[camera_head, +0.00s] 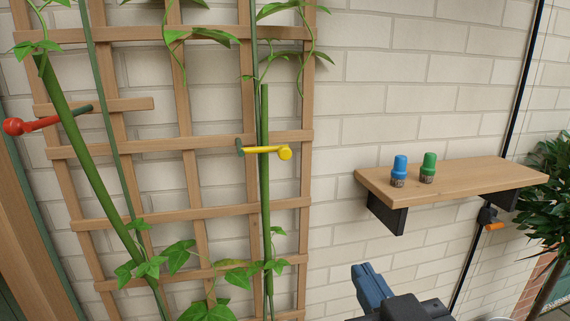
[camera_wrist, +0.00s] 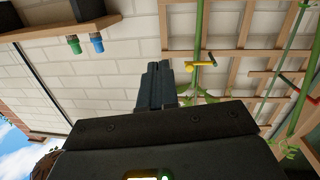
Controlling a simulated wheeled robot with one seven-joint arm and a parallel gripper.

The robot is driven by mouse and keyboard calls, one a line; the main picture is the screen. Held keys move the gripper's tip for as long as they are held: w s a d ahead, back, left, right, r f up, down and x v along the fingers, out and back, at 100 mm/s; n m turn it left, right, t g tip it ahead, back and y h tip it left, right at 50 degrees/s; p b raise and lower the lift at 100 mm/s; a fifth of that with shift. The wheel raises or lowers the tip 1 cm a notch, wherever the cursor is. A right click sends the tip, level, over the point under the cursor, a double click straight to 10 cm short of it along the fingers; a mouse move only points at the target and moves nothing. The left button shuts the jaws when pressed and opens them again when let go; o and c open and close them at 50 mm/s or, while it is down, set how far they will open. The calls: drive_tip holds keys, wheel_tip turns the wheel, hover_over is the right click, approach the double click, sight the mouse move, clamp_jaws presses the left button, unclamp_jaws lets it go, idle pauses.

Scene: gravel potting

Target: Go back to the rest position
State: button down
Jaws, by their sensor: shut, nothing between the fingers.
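My gripper (camera_head: 371,287) is at the bottom of the head view, in front of the brick wall and below the wooden shelf (camera_head: 480,174). In the wrist view my gripper (camera_wrist: 157,68) has its two fingers together, with nothing between them. It is apart from the trellis (camera_head: 192,203) and the shelf. The wrist view looks turned over, with the shelf (camera_wrist: 62,30) at the upper left and the trellis (camera_wrist: 163,22) on the right.
A blue-capped item (camera_head: 399,168) and a green-capped item (camera_head: 428,167) stand on the shelf. A yellow clip (camera_head: 265,150) is at an upright green stem; a red-ended clip (camera_head: 45,121) is at a leaning stem. A leafy plant (camera_head: 548,190) is at right. Bare wall lies between trellis and shelf.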

drive_tip(key=s+d+f+g, duration=0.1)
drive_tip(key=s+d+f, duration=0.6)
drive_tip(key=s+f, duration=0.6)
drive_tip(key=s+d+m+h, duration=0.1)
drive_tip(key=s+d, duration=0.1)
drive_tip(key=s, duration=0.7)
drive_tip(key=s+d+f+m+g, duration=0.1)
drive_tip(key=s+d, duration=0.1)
drive_tip(key=s, duration=0.7)
drive_tip(key=shift+s+d+f+h, duration=0.2)
drive_tip(key=shift+f+h, duration=0.1)
drive_tip(key=shift+h, duration=0.1)
